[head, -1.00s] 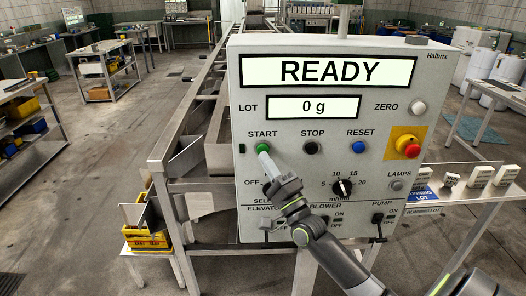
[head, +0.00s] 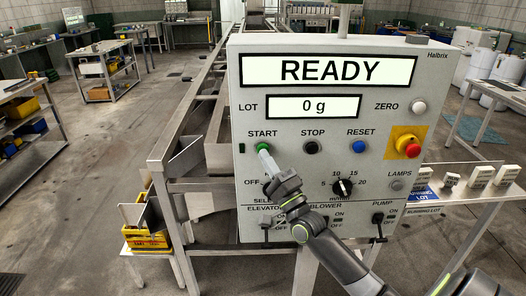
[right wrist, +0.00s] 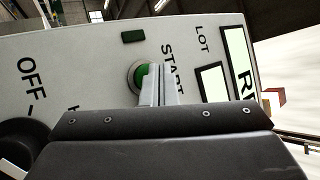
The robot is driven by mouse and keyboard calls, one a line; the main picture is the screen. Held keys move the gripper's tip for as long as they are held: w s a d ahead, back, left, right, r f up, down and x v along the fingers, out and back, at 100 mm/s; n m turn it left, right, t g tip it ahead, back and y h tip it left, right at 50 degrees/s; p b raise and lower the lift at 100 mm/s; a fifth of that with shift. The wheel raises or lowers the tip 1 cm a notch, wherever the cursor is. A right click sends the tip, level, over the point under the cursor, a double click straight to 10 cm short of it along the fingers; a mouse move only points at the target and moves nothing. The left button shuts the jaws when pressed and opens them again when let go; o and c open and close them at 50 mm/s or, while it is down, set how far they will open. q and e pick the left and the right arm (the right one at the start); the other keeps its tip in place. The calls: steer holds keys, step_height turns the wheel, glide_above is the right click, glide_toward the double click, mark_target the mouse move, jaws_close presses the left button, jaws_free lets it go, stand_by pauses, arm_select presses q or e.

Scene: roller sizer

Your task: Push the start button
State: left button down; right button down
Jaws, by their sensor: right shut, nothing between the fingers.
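The green start button (head: 262,147) sits under the word START on the grey control panel (head: 300,220). The upper display reads READY and the lot display reads 0 g. My right gripper (head: 264,151) is shut and empty, its fingertips at the lower edge of the button in the head view. In the right wrist view the green button (right wrist: 140,76) shows partly behind the shut fingertips (right wrist: 152,72). I cannot tell whether the tips touch it. My left gripper is not in view.
The black stop button (head: 311,147), blue reset button (head: 358,147) and red emergency button (head: 408,147) lie to the right. The selector knob (right wrist: 25,140) is near the gripper in the right wrist view. A white table (head: 480,200) with small blocks stands at the right.

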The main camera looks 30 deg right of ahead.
steer(key=shift+w+d, duration=0.25)
steer(key=shift+w, duration=0.15)
stand_by(0.7)
steer(key=shift+s, duration=0.1)
steer(key=shift+s+a, duration=0.45)
steer(key=shift+s, duration=0.25)
steer(key=s+a, duration=0.1)
steer(key=s, duration=0.2)
steer(key=s+a, duration=0.1)
steer(key=shift+s+a+p, duration=0.15)
steer(key=shift+a+p, duration=0.2)
steer(key=shift+p, duration=0.05)
stand_by(0.8)
